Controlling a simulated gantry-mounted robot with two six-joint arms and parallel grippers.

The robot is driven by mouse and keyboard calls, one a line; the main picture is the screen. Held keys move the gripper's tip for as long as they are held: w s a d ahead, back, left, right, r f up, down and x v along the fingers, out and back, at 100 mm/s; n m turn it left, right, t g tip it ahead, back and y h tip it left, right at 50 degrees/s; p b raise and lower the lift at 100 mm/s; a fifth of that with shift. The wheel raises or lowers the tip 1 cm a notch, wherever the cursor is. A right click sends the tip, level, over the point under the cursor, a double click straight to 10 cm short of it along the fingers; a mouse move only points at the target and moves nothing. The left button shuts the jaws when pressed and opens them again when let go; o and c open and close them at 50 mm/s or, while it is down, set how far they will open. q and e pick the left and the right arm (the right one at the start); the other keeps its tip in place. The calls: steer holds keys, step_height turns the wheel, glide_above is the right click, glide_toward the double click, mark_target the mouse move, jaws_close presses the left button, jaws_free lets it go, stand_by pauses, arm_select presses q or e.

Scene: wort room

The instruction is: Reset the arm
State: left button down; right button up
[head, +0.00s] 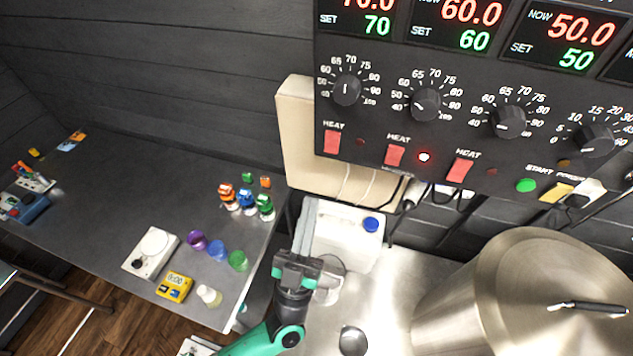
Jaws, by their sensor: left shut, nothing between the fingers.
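My left arm (266,340), green and black, comes in from the bottom of the head view. Its grey gripper (307,215) points up and away, with the two long fingers together and nothing between them. The gripper hangs over the gap between the dark table and the steel bench, in front of the left edge of a white jug with a blue cap (371,224). It hides part of a clear round vessel (329,282) behind it. I cannot tell whether the gripper touches the jug. My right gripper is out of view.
A control panel (455,143) with knobs and red switches hangs at upper right. A large steel kettle (455,300) stands at right. The dark table (110,200) carries several small bottles (265,205), coloured cups (217,250), a white scale (150,252) and a yellow timer (174,287).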

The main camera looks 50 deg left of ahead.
arm_select(q)
steer(key=shift+v, duration=1.25)
steer(key=shift+s+r, duration=0.15)
steer(key=shift+r, duration=0.1)
